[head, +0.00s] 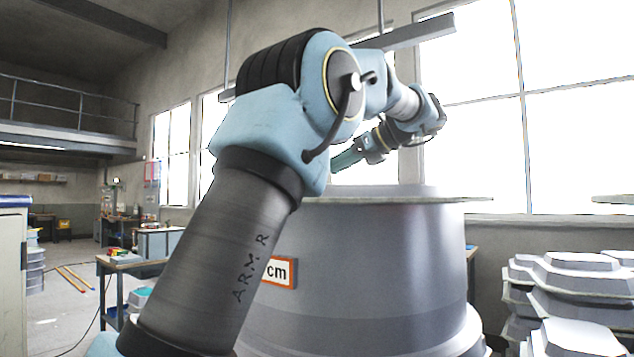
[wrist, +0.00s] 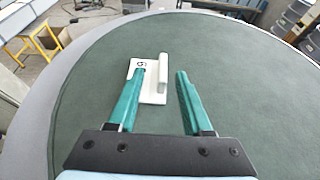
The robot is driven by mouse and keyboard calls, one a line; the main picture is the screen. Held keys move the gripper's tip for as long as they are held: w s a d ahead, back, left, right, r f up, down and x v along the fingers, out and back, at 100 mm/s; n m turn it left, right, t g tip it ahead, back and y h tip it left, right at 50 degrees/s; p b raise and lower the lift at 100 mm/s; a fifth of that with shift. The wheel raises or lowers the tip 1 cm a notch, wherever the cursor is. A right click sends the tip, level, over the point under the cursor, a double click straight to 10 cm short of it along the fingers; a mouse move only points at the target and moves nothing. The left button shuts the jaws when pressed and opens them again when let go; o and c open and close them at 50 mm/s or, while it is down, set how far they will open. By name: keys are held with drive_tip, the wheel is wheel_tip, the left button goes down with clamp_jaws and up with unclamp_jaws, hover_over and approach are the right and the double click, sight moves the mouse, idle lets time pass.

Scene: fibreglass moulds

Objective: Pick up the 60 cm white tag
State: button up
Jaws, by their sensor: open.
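A white tag (wrist: 152,90) with a raised upright grip lies on the dark green round top (wrist: 230,95) in the wrist view. A dark marking, perhaps a 6, shows near its left side; the left finger covers the rest. My gripper (wrist: 160,73) has two teal fingers spread apart, with nothing between them in contact. The left finger overlaps the tag's left part in the picture, and the right finger is clear to its right. In the head view my gripper (head: 347,160) is above the large grey mould (head: 380,260); the tag cannot be made out there.
An orange-bordered sign (head: 280,272) ending in "cm" is on the mould's side, partly behind my arm. Stacked grey moulds (head: 575,290) stand at the right. A workbench (head: 125,262) stands at the left. The green top around the tag is clear.

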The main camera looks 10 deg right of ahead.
drive_tip(key=p+x, duration=0.1)
drive_tip(key=x, duration=0.3)
drive_tip(key=shift+w+d, duration=0.1)
drive_tip(key=shift+w, duration=0.05)
drive_tip(key=shift+c, duration=0.2)
clamp_jaws()
